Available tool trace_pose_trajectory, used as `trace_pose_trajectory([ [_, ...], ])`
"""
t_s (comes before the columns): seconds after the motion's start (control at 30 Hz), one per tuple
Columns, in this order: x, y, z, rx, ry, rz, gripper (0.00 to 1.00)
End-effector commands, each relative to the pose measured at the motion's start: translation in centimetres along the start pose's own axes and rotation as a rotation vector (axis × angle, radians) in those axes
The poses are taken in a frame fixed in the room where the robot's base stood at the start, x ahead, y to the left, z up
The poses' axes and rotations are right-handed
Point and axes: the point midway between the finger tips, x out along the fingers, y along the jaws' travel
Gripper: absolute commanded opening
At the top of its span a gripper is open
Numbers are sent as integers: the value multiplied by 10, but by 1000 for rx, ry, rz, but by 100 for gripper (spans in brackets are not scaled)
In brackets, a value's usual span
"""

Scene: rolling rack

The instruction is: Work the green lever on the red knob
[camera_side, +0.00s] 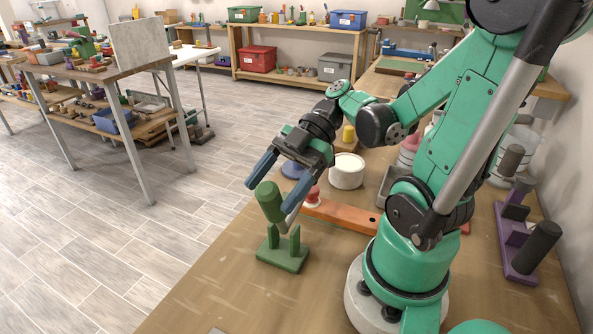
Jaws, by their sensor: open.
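The green lever has a thick cylindrical handle (268,203), tilted to the upper left. Below it is a green base (282,257) with two upright posts, standing on the wooden table near its left edge. My gripper (267,196) is open and points down to the left. In this view its two fingers lie on either side of the handle's upper part; I cannot tell whether they touch it. A small red knob (312,196) shows just right of the gripper, by the end of an orange bar (345,214). Its lower part is hard to make out.
A white round container (346,172) and a blue round piece (293,170) stand behind the gripper. A purple stand with dark cylinders (522,245) is at the right. The table's front area (235,300) is clear. Shelves and a side bench stand farther back.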

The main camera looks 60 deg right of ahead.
Motion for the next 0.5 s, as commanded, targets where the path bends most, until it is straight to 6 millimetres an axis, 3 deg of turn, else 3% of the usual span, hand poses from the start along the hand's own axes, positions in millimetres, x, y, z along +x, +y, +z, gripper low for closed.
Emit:
trace_pose_trajectory([
  [0.5,-34,5,-60,0,0,0,72],
])
